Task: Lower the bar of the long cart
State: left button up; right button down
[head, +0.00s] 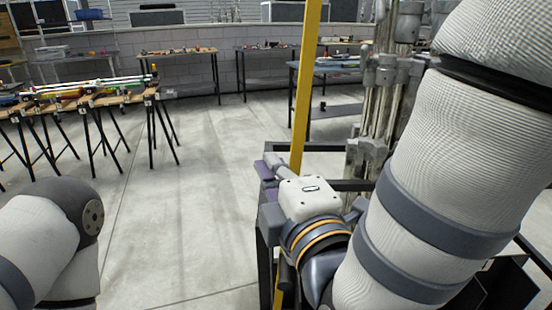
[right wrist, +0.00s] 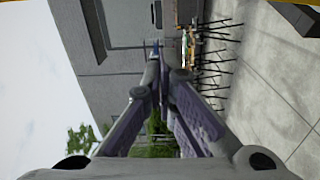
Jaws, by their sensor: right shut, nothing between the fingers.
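A long yellow bar (head: 306,80) stands nearly upright in the middle of the head view, leaning slightly. It runs from the top edge down behind my right gripper and shows again below it. The cart's dark frame (head: 265,240) stands around its lower part, largely hidden by my right arm. My right gripper (head: 268,167) is beside the bar, with its fingers pointing left. In the right wrist view its fingers (right wrist: 155,50) are together, with nothing between them. I cannot tell whether the gripper touches the bar. My left arm shows at lower left, but its gripper does not.
Grey metal poles (head: 385,100) stand behind my right arm. A trestle table (head: 90,100) with long items is at left. Workbenches (head: 180,52) line the back wall, and another bench (head: 335,68) stands behind the bar. The concrete floor (head: 195,200) at centre left is clear.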

aim_at(295, 168)
jog(key=b+x, duration=0.2)
jog(key=x, duration=0.8)
pick_arm(q)
jog(key=shift+s+a+f+g+p, duration=0.1)
jog(key=shift+s+f+g+p, duration=0.3)
jog(key=shift+s+f, duration=0.5)
pick_arm(e)
jog(key=d, duration=0.4)
jog(key=shift+s+d+f, duration=0.2)
jog(key=shift+s+f, duration=0.15)
jog(key=shift+s, duration=0.05)
pick_arm(q)
jog(key=shift+f, duration=0.1)
pick_arm(e)
jog(key=shift+d, duration=0.1)
